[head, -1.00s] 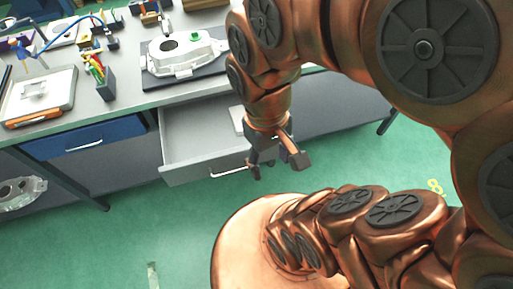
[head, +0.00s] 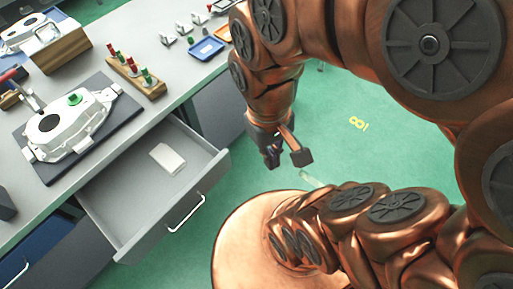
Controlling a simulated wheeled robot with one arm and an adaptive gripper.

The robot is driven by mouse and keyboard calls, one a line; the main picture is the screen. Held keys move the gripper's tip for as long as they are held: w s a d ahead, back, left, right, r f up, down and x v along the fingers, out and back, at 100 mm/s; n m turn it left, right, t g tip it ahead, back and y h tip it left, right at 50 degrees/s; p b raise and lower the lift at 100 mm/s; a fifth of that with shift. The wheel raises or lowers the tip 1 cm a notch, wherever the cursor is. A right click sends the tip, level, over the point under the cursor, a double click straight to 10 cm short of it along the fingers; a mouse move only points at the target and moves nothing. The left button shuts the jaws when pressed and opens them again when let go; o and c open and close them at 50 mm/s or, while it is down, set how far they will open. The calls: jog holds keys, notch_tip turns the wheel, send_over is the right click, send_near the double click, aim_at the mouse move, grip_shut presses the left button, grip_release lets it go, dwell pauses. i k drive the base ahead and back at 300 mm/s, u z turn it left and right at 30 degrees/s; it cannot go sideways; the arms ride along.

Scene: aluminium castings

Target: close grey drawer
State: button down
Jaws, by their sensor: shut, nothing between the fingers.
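The grey drawer (head: 133,232) is pulled out from under the workbench, with its silver bar handle (head: 187,214) on the front panel. A small white block (head: 167,158) lies inside it. My gripper (head: 287,160) is shut and empty. In the picture it is to the right of the drawer's right front corner, over the green floor, apart from the drawer and its handle.
The grey workbench (head: 118,67) carries a white casting (head: 68,128) on a dark mat, a wooden block with red and green plugs (head: 135,75), and blue and orange trays (head: 206,48). A blue drawer (head: 30,262) is at lower left. Green floor (head: 345,90) is clear at right.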

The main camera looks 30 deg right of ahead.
aim_at(134, 201)
jog(key=z, duration=0.9)
jog(key=k, duration=1.15)
jog(key=u, duration=1.7)
